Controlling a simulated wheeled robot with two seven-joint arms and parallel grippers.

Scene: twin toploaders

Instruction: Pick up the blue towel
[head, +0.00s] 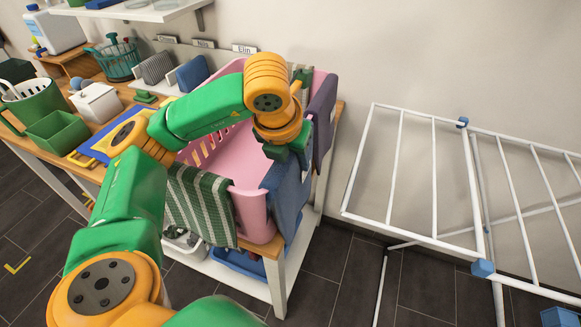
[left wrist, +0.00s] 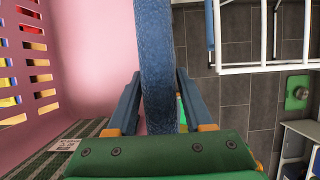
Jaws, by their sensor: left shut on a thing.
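The blue towel (head: 287,196) hangs over the near right rim of the pink basket (head: 262,222), partly hidden behind my gripper. My left gripper (head: 289,154) is at the towel's top edge, shut on it. In the left wrist view, the blue towel (left wrist: 155,50) runs edge-on between the two fingers of my left gripper (left wrist: 156,90), with the pink basket wall (left wrist: 92,40) to its left. The towel still lies at the rim. My right gripper is not in view.
A green striped towel (head: 205,205) and a purple-grey towel (head: 321,115) also hang on the basket. A white drying rack (head: 434,170) stands at the right. A green box (head: 57,132) and a white box (head: 97,102) stand on the wooden table at the left.

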